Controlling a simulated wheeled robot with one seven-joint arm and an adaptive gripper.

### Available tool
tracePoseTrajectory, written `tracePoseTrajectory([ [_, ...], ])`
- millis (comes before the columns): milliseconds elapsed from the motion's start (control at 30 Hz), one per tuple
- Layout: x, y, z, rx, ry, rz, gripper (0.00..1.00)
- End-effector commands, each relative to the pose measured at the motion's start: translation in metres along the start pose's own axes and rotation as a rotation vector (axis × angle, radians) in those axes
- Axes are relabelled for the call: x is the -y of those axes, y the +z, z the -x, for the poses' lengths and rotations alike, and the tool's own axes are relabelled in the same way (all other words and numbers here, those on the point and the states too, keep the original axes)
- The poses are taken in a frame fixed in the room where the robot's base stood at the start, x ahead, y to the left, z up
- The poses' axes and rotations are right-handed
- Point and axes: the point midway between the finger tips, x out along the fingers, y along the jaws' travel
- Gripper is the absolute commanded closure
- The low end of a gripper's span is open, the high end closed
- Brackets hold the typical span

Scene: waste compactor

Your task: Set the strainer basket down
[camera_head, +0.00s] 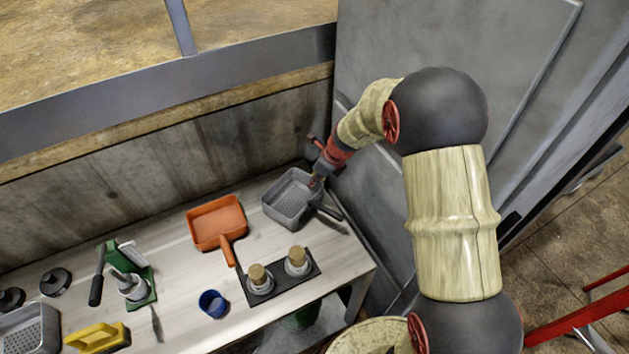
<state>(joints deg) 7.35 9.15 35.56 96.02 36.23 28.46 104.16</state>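The strainer basket (289,198) is a grey, square, perforated basket with a dark handle (328,211) pointing to the lower right. It is at the back right corner of the table, near the grey metal wall. My gripper (318,180) is at the basket's right rim, reaching in from the upper right. The fingertips are small and partly hidden, so I cannot tell whether they are closed on the rim. I cannot tell whether the basket's underside touches the tabletop.
On the wooden table (188,285) are an orange pan (216,221), a dark tray with two capped jars (281,279), a blue cup (213,303), a yellow-handled tool (97,338) and a grey perforated tray (30,329). A grey metal wall (372,40) stands close on the right.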

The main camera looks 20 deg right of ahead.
Motion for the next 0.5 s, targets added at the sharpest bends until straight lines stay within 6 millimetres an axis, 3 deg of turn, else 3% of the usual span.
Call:
tracePoseTrajectory([
  [167,0.0,0.0,0.0,0.0,0.0,0.0,0.77],
  [500,0.0,0.0009,0.002,0.0,0.0,0.0,0.77],
])
